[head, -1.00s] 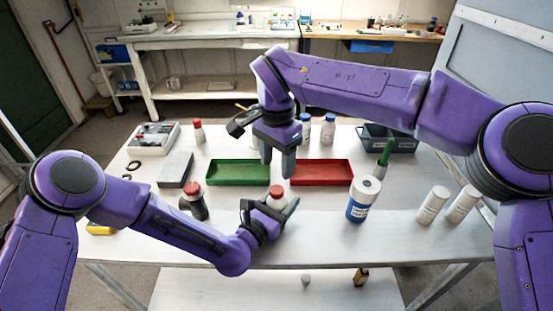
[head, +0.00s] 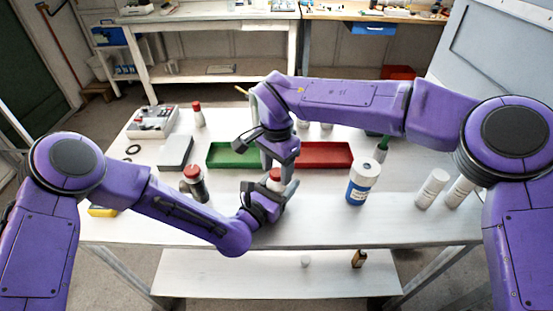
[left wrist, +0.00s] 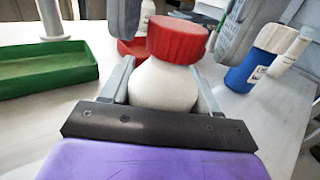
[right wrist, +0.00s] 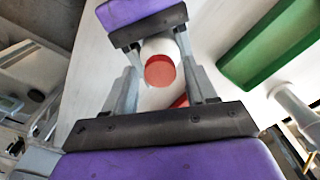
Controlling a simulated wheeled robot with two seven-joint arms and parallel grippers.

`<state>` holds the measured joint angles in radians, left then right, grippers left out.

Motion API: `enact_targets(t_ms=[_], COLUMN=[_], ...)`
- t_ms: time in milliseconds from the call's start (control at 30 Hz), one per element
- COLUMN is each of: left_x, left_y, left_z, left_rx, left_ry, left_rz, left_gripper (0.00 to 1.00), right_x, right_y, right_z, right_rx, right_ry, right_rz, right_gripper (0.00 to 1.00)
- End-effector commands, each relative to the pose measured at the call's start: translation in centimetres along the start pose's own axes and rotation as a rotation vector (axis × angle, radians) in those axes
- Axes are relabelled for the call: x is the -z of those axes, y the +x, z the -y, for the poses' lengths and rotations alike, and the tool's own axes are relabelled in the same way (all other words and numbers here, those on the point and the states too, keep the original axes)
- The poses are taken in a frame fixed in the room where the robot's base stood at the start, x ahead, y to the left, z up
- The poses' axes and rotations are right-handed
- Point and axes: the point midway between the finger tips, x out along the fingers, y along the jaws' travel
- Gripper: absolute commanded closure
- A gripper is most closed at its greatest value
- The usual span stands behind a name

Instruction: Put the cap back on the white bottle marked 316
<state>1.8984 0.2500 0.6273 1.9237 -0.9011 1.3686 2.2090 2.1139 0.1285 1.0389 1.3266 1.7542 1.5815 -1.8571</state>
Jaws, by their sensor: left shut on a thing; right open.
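A white bottle (left wrist: 165,85) with a red cap (left wrist: 178,40) on its top stands upright; no marking is legible on it. My left gripper (head: 270,192) is shut around the bottle body below the cap. My right gripper (head: 278,168) is above, open, pointing down at the cap. In the left wrist view its fingers stand on both sides of the cap, apart from it. The right wrist view shows the red cap (right wrist: 160,70) from above between the open fingers. Whether the cap is seated fully cannot be told.
A green tray (head: 222,151) and a red tray (head: 335,150) lie behind the bottle. A dark bottle with red cap (head: 194,187) stands left. A blue-and-white canister (head: 362,184) and two white cylinders (head: 432,188) stand right.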

Motion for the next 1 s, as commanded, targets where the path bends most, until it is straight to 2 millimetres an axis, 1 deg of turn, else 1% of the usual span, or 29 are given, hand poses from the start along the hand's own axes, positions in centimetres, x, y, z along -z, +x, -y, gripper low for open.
enact_targets(t_ms=[200, 233, 267, 300, 367, 400, 633, 667, 733, 767, 867, 1000], left_x=[0.01, 0.01, 0.01, 0.01, 0.01, 0.01, 0.02, 0.02, 0.02, 0.02, 0.02, 0.02], left_y=[0.00, 0.00, 0.00, -0.01, -0.01, -0.01, -0.01, -0.01, -0.01, -0.01, -0.01, -0.01], left_z=[0.00, 0.00, 0.00, 0.00, 0.00, 0.00, 0.00, 0.00, 0.00, 0.00, 0.00, 0.00], left_rx=[0.000, 0.000, 0.000, 0.000, 0.000, 0.000, 0.000, 0.000, 0.000, 0.000, 0.000, 0.000], left_ry=[0.000, 0.000, 0.000, 0.000, 0.000, 0.000, 0.000, 0.000, 0.000, 0.000, 0.000, 0.000], left_rz=[0.000, 0.000, 0.000, 0.000, 0.000, 0.000, 0.000, 0.000, 0.000, 0.000, 0.000, 0.000], left_gripper=[1.00, 1.00, 1.00, 1.00, 1.00, 1.00, 1.00, 1.00, 1.00, 1.00, 1.00, 1.00], right_x=[-0.02, -0.02, -0.02, -0.02, -0.02, -0.02, -0.02, -0.03, -0.04, -0.04, -0.07, -0.05], right_y=[0.04, 0.04, 0.04, 0.03, 0.03, 0.03, 0.02, 0.03, 0.05, 0.06, 0.10, 0.10], right_z=[0.00, 0.00, 0.00, 0.00, 0.00, 0.00, 0.01, 0.01, 0.01, 0.02, 0.03, 0.04], right_rx=[0.000, 0.000, 0.000, 0.000, 0.000, 0.000, 0.000, 0.000, 0.000, 0.000, -0.001, 0.000], right_ry=[0.000, 0.000, 0.000, 0.000, 0.000, 0.000, 0.013, 0.031, 0.124, 0.185, 0.462, 0.903], right_rz=[0.000, 0.000, 0.000, 0.000, 0.000, 0.000, 0.000, 0.000, 0.001, 0.001, 0.002, 0.002], right_gripper=[0.44, 0.50, 0.60, 0.73, 0.92, 1.00, 1.00, 1.00, 1.00, 1.00, 1.00, 1.00])
